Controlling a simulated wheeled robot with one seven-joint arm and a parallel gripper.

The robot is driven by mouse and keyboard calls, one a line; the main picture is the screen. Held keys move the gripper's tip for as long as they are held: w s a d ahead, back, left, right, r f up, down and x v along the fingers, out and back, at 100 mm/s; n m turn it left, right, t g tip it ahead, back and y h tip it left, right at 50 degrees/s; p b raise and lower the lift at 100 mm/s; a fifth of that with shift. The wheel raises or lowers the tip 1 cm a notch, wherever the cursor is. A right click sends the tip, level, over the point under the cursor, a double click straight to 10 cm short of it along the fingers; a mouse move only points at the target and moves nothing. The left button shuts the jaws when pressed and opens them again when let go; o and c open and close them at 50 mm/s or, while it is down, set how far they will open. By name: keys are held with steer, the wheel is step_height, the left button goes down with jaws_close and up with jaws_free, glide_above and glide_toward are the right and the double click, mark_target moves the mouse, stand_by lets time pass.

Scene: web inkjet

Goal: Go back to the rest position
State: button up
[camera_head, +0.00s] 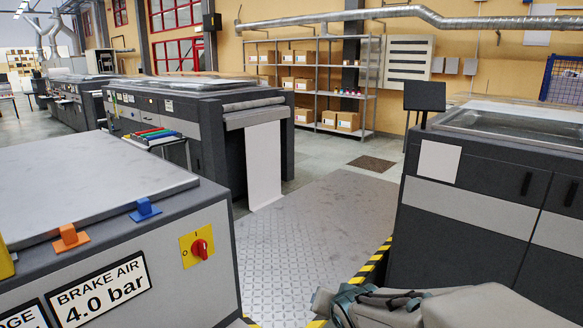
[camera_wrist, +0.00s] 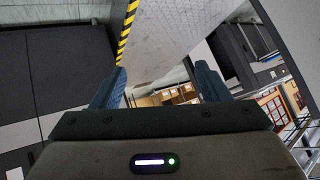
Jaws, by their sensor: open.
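My gripper (camera_wrist: 158,88) shows in the wrist view with its two blue fingers spread apart and nothing between them. Beyond the fingers the wrist view shows the floor plate and machines at a tilt. In the head view my arm reaches in at the bottom right, folded low beside the right-hand machine; the fingertips cannot be made out there.
A machine with a red rotary switch (camera_head: 201,248) and a "BRAKE AIR 4.0 bar" label (camera_head: 99,290) stands at the left. A dark cabinet machine (camera_head: 476,200) stands close at the right. Between them lies a clear metal floor plate (camera_head: 310,240) with yellow-black edging. Shelves (camera_head: 318,80) stand behind.

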steer(key=s+d+n+g, duration=0.2)
steer(key=s+d+g, duration=0.1)
steer(key=s, duration=0.5)
steer(key=s+d+r+n+g, duration=0.1)
steer(key=s+d+g, duration=0.2)
steer(key=s, duration=0.5)
steer(key=shift+s+r+n+h, duration=0.15)
steer(key=shift+r+n+h, duration=0.15)
steer(key=shift+n+h, duration=0.1)
